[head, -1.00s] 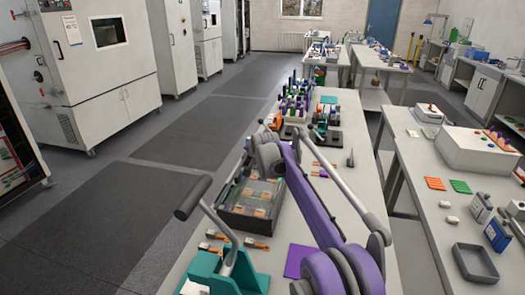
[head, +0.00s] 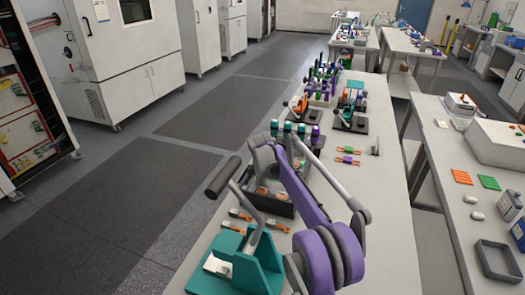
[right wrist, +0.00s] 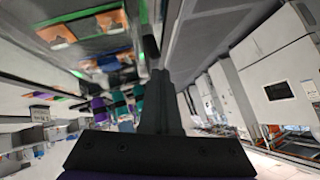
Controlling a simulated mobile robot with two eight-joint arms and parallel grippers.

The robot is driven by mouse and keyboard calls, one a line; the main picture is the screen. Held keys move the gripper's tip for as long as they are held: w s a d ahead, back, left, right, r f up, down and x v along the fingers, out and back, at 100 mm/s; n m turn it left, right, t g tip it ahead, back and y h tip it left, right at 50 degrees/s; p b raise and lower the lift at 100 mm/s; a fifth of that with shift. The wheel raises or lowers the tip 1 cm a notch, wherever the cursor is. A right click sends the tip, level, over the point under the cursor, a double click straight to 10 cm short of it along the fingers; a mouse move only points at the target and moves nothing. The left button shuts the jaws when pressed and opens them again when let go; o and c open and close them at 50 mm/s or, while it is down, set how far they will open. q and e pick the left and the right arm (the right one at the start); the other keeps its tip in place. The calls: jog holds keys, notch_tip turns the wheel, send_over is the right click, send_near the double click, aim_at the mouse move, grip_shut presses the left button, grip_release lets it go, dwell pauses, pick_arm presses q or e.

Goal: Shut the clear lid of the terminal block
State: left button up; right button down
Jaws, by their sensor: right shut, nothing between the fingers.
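The terminal block (head: 283,208) is a dark, low box near the bench's left edge, with orange parts inside. Part of it is behind my purple right arm. Teal and purple posts (head: 301,130) stand at its far side. The clear lid is hard to make out; I cannot tell its angle. In the right wrist view, orange parts (right wrist: 57,35) show at upper left and teal and purple pieces beyond. My right gripper (right wrist: 152,40) is a dark shut pair of fingers, empty, close beside these; contact cannot be told. In the head view it is hidden behind the arm. My left gripper is not in view.
A teal fixture (head: 265,268) with a dark-handled lever stands at the near left of the bench. Small orange connectors (head: 240,214) lie behind it. Coloured racks (head: 322,82) and orange-teal devices (head: 352,103) stand farther back. The bench's right side (head: 385,180) is mostly clear.

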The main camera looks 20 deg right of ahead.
jog(key=shift+a+f, duration=0.15)
jog(key=shift+f, duration=0.05)
dwell(0.3)
jog(key=shift+s, duration=0.15)
